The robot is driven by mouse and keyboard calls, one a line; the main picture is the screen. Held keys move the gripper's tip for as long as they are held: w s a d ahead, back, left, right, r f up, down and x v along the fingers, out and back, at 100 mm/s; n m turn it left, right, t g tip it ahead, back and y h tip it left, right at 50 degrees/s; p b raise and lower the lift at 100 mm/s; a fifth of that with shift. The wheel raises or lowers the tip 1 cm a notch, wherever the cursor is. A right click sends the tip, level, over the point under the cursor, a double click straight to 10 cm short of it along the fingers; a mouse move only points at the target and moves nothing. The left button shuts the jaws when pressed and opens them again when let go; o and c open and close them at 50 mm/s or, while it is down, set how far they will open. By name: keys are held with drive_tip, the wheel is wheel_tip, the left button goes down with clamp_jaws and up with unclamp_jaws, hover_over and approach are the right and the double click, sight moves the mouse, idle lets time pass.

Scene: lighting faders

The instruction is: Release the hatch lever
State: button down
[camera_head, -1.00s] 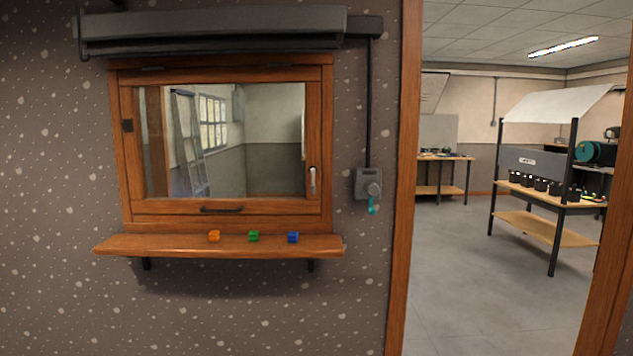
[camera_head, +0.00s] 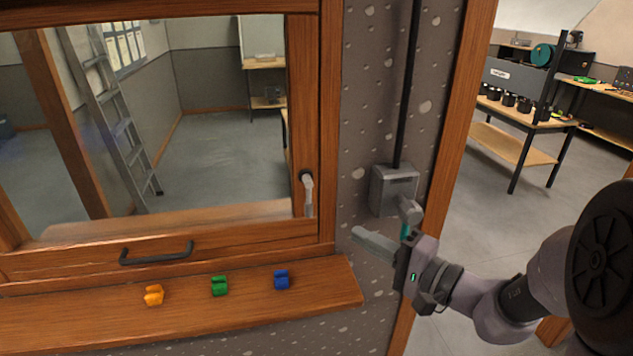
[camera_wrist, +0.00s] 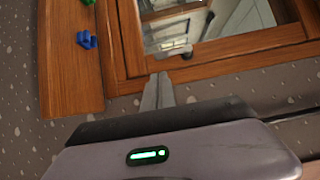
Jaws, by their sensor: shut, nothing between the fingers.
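The hatch (camera_head: 165,240) is a wood-framed window above a wooden ledge. Its lever (camera_head: 307,193) is a small silver handle on the right side of the frame, pointing down. My gripper (camera_head: 356,234) is shut and empty, its fingers pointing left, to the right of and below the lever and apart from it. In the wrist view the closed fingertips (camera_wrist: 162,78) reach toward the frame's edge. A small grey piece beyond them (camera_wrist: 187,50) looks like the lever.
A grey wall box (camera_head: 394,188) with a crank and teal grip sits just above my gripper, which partly hides it. Orange (camera_head: 153,295), green (camera_head: 219,286) and blue (camera_head: 281,280) clips stand on the ledge (camera_head: 90,318). A black pull handle (camera_head: 156,253) is on the lower frame.

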sight(308, 197)
drive_tip(key=x, duration=0.9)
drive_tip(key=shift+w+r, duration=0.25)
drive_tip(key=shift+f, duration=0.1)
